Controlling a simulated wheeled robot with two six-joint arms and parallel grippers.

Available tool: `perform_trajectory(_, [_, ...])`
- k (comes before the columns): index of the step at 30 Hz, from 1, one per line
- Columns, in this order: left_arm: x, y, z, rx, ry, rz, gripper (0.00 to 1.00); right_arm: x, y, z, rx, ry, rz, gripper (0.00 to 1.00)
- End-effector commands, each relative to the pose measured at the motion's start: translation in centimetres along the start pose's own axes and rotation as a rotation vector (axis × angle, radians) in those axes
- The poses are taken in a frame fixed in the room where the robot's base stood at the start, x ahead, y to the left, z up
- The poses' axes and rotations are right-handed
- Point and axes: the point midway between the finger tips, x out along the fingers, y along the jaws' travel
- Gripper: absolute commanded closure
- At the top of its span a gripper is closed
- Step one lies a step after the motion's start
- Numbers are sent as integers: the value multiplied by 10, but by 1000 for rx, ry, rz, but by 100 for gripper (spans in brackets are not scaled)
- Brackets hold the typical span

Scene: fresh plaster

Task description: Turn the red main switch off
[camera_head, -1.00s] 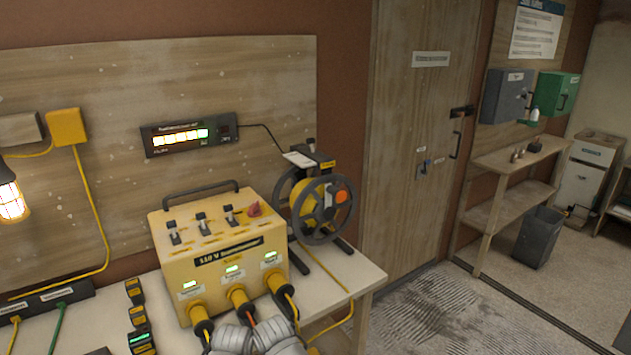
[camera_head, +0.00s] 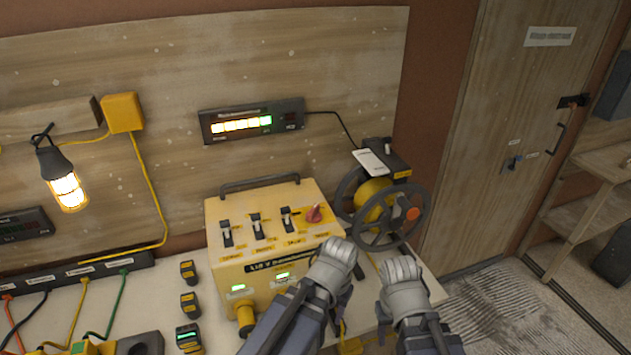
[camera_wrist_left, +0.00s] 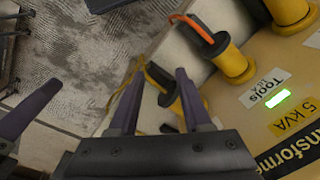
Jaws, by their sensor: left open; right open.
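The red main switch (camera_head: 314,213) is a rotary knob on the top right of the yellow transformer box (camera_head: 228,268). Three black toggle switches (camera_head: 256,226) stand left of it. My left gripper's grey body (camera_head: 335,265) is in front of the box's right side, hiding part of its front. In the left wrist view, its two purple fingers (camera_wrist_left: 158,78) are apart and empty, near the yellow plugs (camera_wrist_left: 230,60). My right gripper (camera_head: 402,270) is right of the box, in front of the cable reel; its fingertips are hidden in the head view. Neither gripper appears to touch the red switch.
A cable reel (camera_head: 376,204) stands right of the box. A display panel (camera_head: 251,121) is on the wooden wall board. A lit caged lamp (camera_head: 66,182) hangs at left. Small black-and-yellow devices (camera_head: 189,303) and a power strip (camera_head: 78,276) lie left of the box.

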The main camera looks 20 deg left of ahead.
Motion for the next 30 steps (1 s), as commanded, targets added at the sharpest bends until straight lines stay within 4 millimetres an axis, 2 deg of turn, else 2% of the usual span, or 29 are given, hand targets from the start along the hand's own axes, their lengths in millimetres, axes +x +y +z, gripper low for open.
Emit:
perform_trajectory(1, [-37, -10, -2, -22, 5, 5, 51, -38, 4, 2, 2, 0, 0, 50])
perform_trajectory(11, [-148, -63, -18, -137, 59, 41, 51, -150, 14, 9, 12, -2, -2, 50])
perform_trajectory(15, [-183, -90, -46, -151, 126, 59, 51, -185, 17, 11, 16, -3, -3, 50])
perform_trajectory(17, [-195, -105, -68, -141, 175, 67, 51, -196, 18, 12, 17, -3, -3, 50])
perform_trajectory(18, [-202, -116, -87, -126, 219, 70, 51, -202, 19, 12, 18, -3, -3, 50])
perform_trajectory(21, [-205, -139, -128, -78, 324, 68, 51, -200, 18, 12, 19, -3, -3, 50])
perform_trajectory(22, [-206, -143, -135, -67, 344, 66, 51, -200, 18, 12, 19, -3, -3, 50])
perform_trajectory(25, [-208, -151, -150, -41, 390, 59, 51, -199, 18, 12, 19, -3, -3, 50])
perform_trajectory(30, [-209, -154, -154, -32, 406, 56, 51, -198, 18, 12, 19, -3, -3, 50])
